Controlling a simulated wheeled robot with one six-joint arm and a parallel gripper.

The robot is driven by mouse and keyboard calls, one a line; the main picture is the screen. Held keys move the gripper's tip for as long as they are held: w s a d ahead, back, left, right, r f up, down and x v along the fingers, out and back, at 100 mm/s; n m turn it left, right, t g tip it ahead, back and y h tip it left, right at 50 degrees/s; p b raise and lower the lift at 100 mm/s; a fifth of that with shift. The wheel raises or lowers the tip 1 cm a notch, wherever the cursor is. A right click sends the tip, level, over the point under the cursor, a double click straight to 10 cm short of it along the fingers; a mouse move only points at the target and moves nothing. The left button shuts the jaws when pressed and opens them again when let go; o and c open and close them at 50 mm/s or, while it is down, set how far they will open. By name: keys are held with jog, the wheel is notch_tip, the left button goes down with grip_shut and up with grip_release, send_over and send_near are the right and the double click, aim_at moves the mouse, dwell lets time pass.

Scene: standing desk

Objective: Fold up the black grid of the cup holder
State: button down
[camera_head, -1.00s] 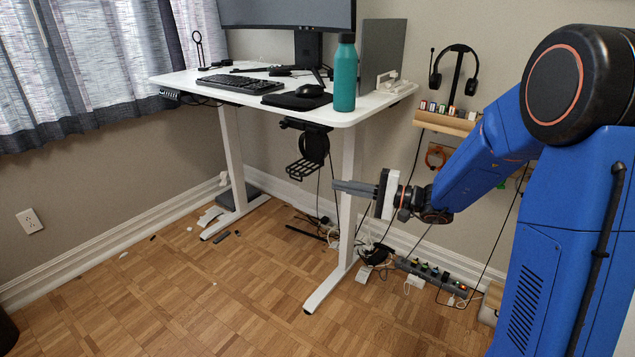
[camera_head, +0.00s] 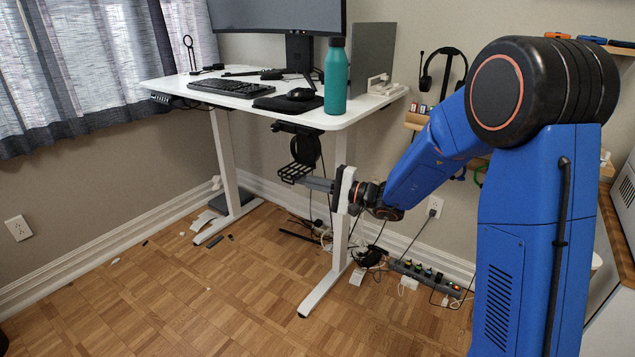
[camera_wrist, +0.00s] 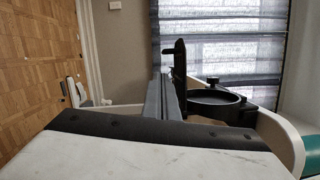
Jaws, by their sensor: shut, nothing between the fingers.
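The cup holder hangs under the desk's front edge. In the wrist view the view is rolled sideways. There the grid (camera_wrist: 180,65) shows nearly edge-on, just right of my gripper's fingers (camera_wrist: 160,85), and the ring (camera_wrist: 215,104) lies further right. I cannot tell whether the fingers touch the grid.
A power strip (camera_head: 425,277) and cables lie on the floor. The floor left of the gripper is open.

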jog(key=shift+s+a+r, duration=0.25)
jog(key=shift+s+a, duration=0.5)
jog(key=shift+s, duration=0.2)
